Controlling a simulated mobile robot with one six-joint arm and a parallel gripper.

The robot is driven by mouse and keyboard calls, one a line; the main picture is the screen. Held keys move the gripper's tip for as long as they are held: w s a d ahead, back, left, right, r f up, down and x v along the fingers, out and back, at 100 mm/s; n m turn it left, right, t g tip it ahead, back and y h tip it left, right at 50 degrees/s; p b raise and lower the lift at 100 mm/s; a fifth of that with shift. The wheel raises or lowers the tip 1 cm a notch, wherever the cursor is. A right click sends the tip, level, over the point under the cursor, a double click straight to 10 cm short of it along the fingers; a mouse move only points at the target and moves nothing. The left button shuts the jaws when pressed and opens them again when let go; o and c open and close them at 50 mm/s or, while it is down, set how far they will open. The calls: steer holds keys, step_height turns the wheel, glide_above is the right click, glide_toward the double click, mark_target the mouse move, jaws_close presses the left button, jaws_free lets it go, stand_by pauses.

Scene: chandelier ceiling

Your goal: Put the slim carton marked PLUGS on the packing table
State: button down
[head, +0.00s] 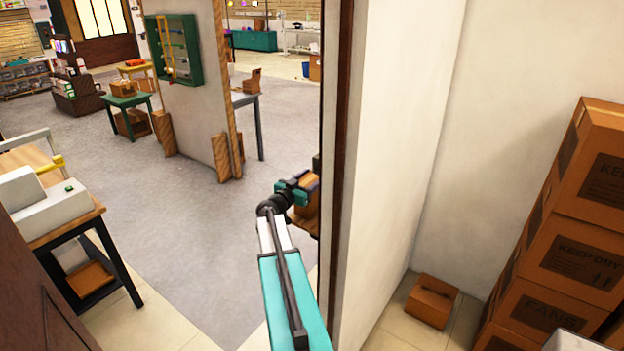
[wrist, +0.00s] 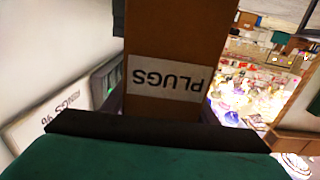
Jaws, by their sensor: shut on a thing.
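The slim brown carton marked PLUGS (wrist: 175,50) fills the middle of the wrist view, its white label upside down. My gripper (wrist: 165,118) is shut on it. In the head view my gripper (head: 296,190) is at the end of my outstretched arm, beside the edge of the wall. The carton (head: 308,203) shows there as a brown piece partly hidden by the gripper and wall edge. I cannot tell for sure which table is the packing table; no table carries a readable name.
A table with a white machine (head: 45,205) stands at left. A green table (head: 125,100) bears a box. A partition (head: 195,90) stands ahead; a white wall (head: 390,130) is close on my right. Cartons (head: 575,240) are stacked at right. Grey floor (head: 180,230) is clear.

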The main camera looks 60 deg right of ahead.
steer(key=c, duration=0.7)
jaws_free()
steer(key=shift+r, duration=0.15)
steer(key=shift+a, duration=0.25)
steer(key=a+b, duration=0.5)
steer(key=a, duration=0.6)
steer(key=shift+a, duration=0.3)
